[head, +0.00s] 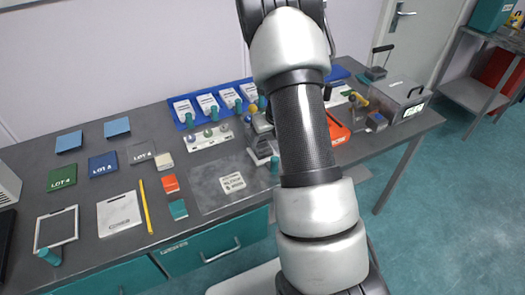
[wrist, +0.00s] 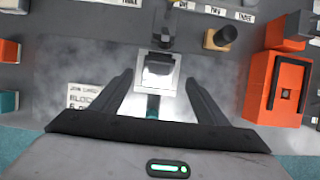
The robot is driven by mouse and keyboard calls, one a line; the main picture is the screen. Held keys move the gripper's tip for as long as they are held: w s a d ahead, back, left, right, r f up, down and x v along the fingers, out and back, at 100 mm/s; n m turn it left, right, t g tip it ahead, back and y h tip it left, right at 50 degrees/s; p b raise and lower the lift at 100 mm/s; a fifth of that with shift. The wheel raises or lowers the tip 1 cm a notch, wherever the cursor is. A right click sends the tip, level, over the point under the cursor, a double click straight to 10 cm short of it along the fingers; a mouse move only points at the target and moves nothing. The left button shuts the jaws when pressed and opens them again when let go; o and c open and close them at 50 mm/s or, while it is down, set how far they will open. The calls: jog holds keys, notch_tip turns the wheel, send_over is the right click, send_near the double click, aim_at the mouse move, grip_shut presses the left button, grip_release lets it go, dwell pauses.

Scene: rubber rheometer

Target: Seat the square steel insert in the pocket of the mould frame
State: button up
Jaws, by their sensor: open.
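In the wrist view a pale square block (wrist: 157,73), which looks like the mould frame, has a bright, shiny square middle. I cannot tell whether that middle is the steel insert or the bare pocket floor. The block also shows in the head view (head: 263,149), partly beside my arm. My gripper (wrist: 160,77) is open, with one finger on each side of the block and a visible gap to it. A teal part (wrist: 152,106) shows between the fingers, just in front of the block. My gripper is hidden behind my arm in the head view.
An orange device (wrist: 275,82) stands right of my gripper. A dark upright part (wrist: 163,25) and a brass-coloured knob (wrist: 217,39) stand just beyond the block. A grey mat (head: 207,190) with a label lies left of it. A tablet (head: 57,228) and lot cards lie further left.

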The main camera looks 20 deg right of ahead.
aim_at(263, 147)
jog(key=x, duration=0.4)
jog(key=shift+w+a+f, duration=0.1)
jog(key=shift+f, duration=0.3)
